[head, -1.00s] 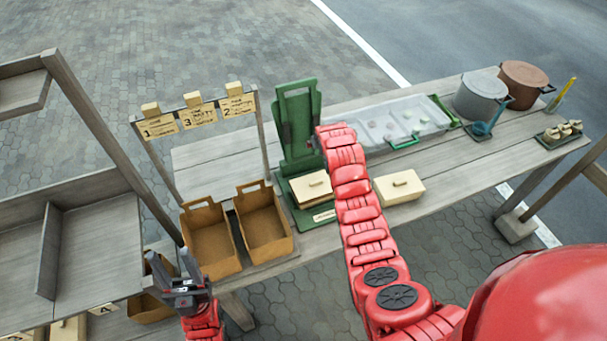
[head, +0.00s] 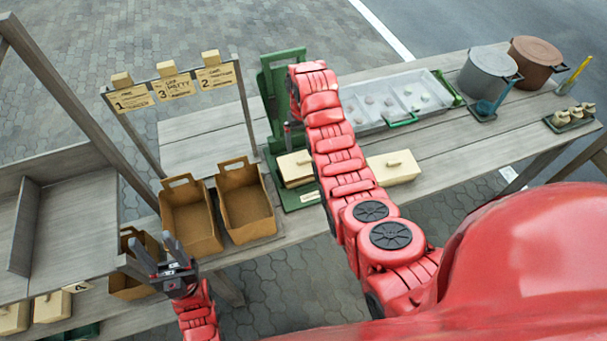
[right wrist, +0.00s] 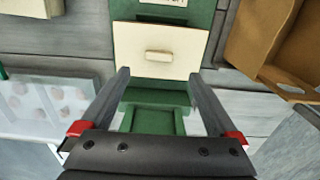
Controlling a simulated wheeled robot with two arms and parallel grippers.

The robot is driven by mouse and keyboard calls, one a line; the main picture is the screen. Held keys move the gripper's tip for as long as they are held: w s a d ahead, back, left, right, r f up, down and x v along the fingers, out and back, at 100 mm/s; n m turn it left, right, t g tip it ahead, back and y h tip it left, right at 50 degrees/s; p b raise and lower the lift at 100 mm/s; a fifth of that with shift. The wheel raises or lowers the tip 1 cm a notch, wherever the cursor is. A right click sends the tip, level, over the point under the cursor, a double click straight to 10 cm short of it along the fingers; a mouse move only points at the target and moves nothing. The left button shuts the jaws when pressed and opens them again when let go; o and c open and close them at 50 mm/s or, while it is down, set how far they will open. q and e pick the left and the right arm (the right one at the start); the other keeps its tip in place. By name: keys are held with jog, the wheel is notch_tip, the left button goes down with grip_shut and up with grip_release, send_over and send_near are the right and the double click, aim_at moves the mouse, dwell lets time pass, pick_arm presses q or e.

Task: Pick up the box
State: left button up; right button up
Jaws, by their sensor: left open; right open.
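A cream lidded box (head: 294,169) with a small handle sits on the base of a green press-like stand (head: 281,92), partly behind my right arm. In the right wrist view the same cream box (right wrist: 158,50) lies just beyond the fingertips, roughly centred between them. My right gripper (right wrist: 158,76) is open and empty; in the head view it is mostly hidden by its arm. A second cream box (head: 393,167) sits on the table to the right of my right arm. My left gripper (head: 152,250) is open and empty, in front of the brown cardboard bins.
A clear tray (head: 385,105) holds small pieces. Grey (head: 487,72) and brown (head: 528,62) pots stand at the right. A grey shelf (head: 75,225) is at the left.

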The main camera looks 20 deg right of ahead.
aim_at(304, 159)
jog(key=shift+f+p, duration=0.4)
jog(key=shift+p, duration=0.05)
jog(key=shift+s+f, duration=0.1)
jog(key=shift+f, duration=0.4)
jog(key=shift+f+p, duration=0.4)
jog(key=shift+p, duration=0.2)
jog(key=shift+s+d+f+p, duration=0.1)
jog(key=shift+f+p, duration=0.55)
jog(key=shift+f, duration=1.7)
grip_shut()
